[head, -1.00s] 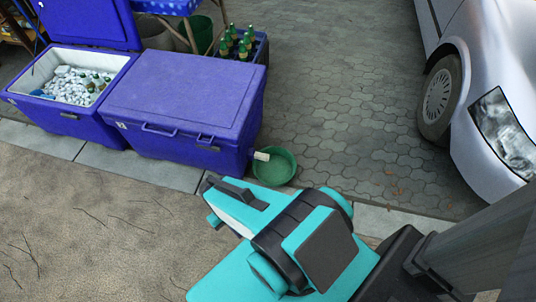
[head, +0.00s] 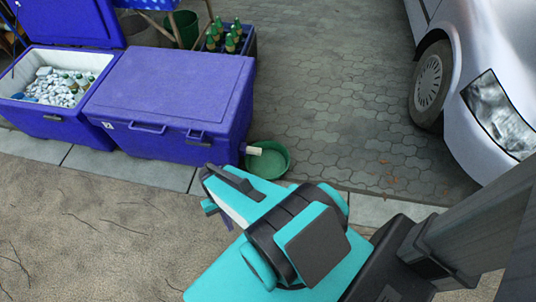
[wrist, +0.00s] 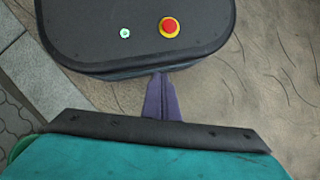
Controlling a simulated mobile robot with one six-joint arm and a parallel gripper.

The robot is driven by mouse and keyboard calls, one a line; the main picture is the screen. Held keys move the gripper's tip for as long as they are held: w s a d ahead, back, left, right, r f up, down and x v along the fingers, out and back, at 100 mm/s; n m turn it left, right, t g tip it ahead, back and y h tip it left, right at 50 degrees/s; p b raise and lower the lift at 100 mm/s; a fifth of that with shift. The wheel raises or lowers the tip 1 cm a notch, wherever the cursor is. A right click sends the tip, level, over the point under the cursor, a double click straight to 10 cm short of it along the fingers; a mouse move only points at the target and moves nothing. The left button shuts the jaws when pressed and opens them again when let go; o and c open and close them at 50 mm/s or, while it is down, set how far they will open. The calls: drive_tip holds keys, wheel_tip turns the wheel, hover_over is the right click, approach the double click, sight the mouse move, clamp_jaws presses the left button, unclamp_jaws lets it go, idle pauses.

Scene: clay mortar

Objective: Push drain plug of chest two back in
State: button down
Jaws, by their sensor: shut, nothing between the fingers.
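A closed blue chest (head: 170,95) stands in the upper left of the head view. A short pale plug (head: 254,151) sticks out of the lower part of its right end, over a green basin (head: 284,162). I cannot read a number on the chest. My gripper (head: 227,222) is low in front of the chest's right corner, apart from the plug, with its purple fingers partly hidden by my arm. In the wrist view the purple fingers (wrist: 160,76) are shut and empty, above my own base. The plug is not in the wrist view.
An open blue chest (head: 32,118) with ice and bottles stands left of the closed one. A crate of green bottles (head: 249,44) is behind it. A silver car (head: 470,45) stands at right. Paving between the basin and car is clear.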

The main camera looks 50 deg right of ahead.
drive_tip(key=w+d+f+m+t+y+b, duration=0.4)
drive_tip(key=w+d+f+m+b, duration=0.3)
drive_tip(key=d, duration=0.3)
drive_tip(key=w+d+f+m+t+y+b, duration=0.3)
drive_tip(key=w+d+f+m+b, duration=0.5)
drive_tip(key=d, duration=0.1)
drive_tip(key=s+d+f+m+t+b, duration=0.1)
drive_tip(key=d+m+t+b, duration=0.2)
drive_tip(key=d, duration=0.8)
drive_tip(key=s+d+f+m+t+h+b, duration=0.1)
drive_tip(key=d+m+t+b, duration=0.3)
drive_tip(key=d, duration=0.7)
drive_tip(key=s+d+f+m+t+b, duration=0.1)
drive_tip(key=s+d+m+t+b, duration=0.2)
drive_tip(key=d, duration=0.9)
drive_tip(key=shift+s+f+m+t+b, duration=0.3)
drive_tip(key=shift+m+t+b, duration=0.15)
drive_tip(key=shift+b, duration=0.7)
drive_tip(key=shift+w, duration=0.1)
drive_tip(key=b, duration=0.6)
approach(257, 151)
drive_tip(key=w+f, duration=0.3)
drive_tip(key=shift+w+a, duration=0.3)
drive_tip(key=shift+a, duration=0.3)
